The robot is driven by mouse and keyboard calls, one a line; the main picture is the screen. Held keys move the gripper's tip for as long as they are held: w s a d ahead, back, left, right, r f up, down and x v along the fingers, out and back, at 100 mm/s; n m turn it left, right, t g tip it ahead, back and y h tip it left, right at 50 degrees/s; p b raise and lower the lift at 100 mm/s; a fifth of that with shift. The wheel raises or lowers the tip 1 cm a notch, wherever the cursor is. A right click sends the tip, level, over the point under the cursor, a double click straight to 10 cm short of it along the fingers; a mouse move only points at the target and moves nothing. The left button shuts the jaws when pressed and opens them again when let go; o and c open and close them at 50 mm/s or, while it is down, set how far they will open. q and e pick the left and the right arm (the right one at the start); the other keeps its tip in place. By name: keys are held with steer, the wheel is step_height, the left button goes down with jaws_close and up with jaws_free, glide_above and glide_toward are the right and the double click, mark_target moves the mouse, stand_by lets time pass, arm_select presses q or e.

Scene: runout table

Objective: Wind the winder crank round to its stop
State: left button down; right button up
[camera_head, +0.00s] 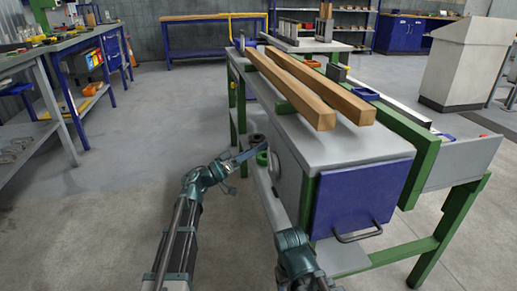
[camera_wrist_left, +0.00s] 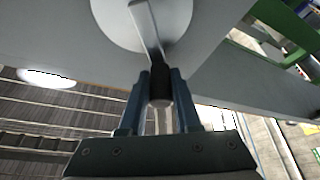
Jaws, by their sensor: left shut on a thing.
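The winder crank shows in the left wrist view as a flat grey arm (camera_wrist_left: 147,28) across a pale round disc (camera_wrist_left: 112,18) on the runout table's side. The arm runs from the disc down to a dark handle (camera_wrist_left: 160,82). My left gripper (camera_wrist_left: 160,95) is shut on this handle, one blue finger on each side. In the head view my left gripper (camera_head: 254,153) reaches to the left side of the runout table (camera_head: 345,145); the crank is hard to make out there. Part of my right arm shows at the bottom, but its fingers do not show.
Two long wooden beams (camera_head: 318,105) lie on the table top. A blue panel (camera_head: 360,195) with a handle (camera_head: 357,236) closes the table's near end. The floor to the left is clear up to a workbench (camera_head: 55,52).

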stand_by(0.3)
arm_select(q)
steer(key=c, duration=0.6)
jaws_free()
steer(key=b+v, duration=0.5)
steer(key=v, duration=0.9)
steer(key=shift+d, duration=0.1)
